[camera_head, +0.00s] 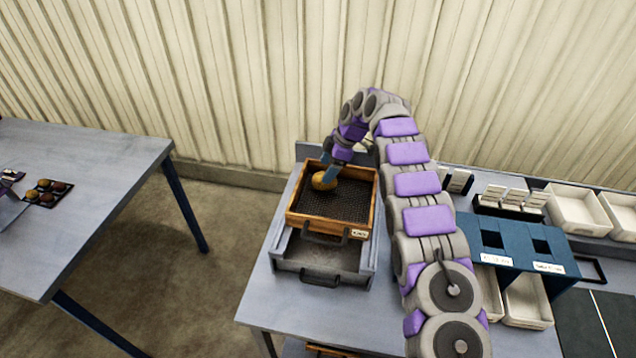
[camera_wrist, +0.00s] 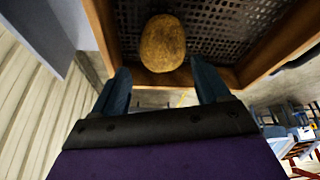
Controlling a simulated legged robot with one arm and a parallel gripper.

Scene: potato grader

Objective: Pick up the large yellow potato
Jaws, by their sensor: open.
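The large yellow potato (camera_head: 324,180) lies on the dark mesh of a wooden-framed sieve tray (camera_head: 302,222), near its back left part. In the wrist view the brownish-yellow potato (camera_wrist: 163,43) sits just beyond and between my gripper's two blue fingertips. My gripper (camera_wrist: 166,80) is open, with a finger to either side and nothing held. In the head view my gripper (camera_head: 330,172) reaches down over the potato from behind and partly covers it. Whether a finger touches the potato I cannot tell.
The sieve rests on a grey frame with a handled drawer (camera_head: 320,279) on the grey bench. To the right stand a blue stand with square holes (camera_head: 512,247) and white bins (camera_head: 577,207). A separate table (camera_head: 75,190) at left holds a dark tray of small potatoes (camera_head: 47,193).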

